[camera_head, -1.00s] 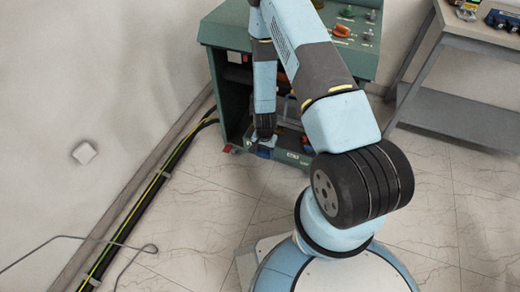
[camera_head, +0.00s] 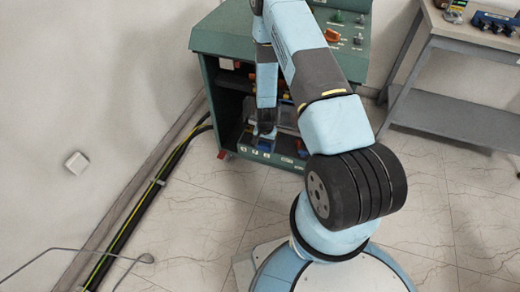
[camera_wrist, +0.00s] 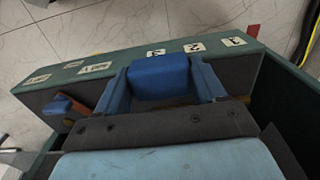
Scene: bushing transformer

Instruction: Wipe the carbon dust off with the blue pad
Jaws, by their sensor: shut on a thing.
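My gripper (camera_wrist: 160,88) is shut on the blue pad (camera_wrist: 159,74), a blue block held between two blue fingers in the wrist view. The pad is just inside the labelled front sill (camera_wrist: 110,66) of the green cabinet; I cannot tell if it touches a surface. In the head view my gripper (camera_head: 266,132) is low in the cabinet's open front, small and partly dark. The green cabinet (camera_head: 222,36) stands in the middle at the back. No carbon dust can be made out in either view; the cabinet floor is largely hidden by my wrist.
A smaller blue block (camera_wrist: 58,106) with a reddish-brown part lies left of my gripper inside the sill. Cabinet walls close in at the sides. Cables (camera_head: 150,203) run along the wall at left. A grey bench (camera_head: 455,110) stands at right. Tiled floor is clear between.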

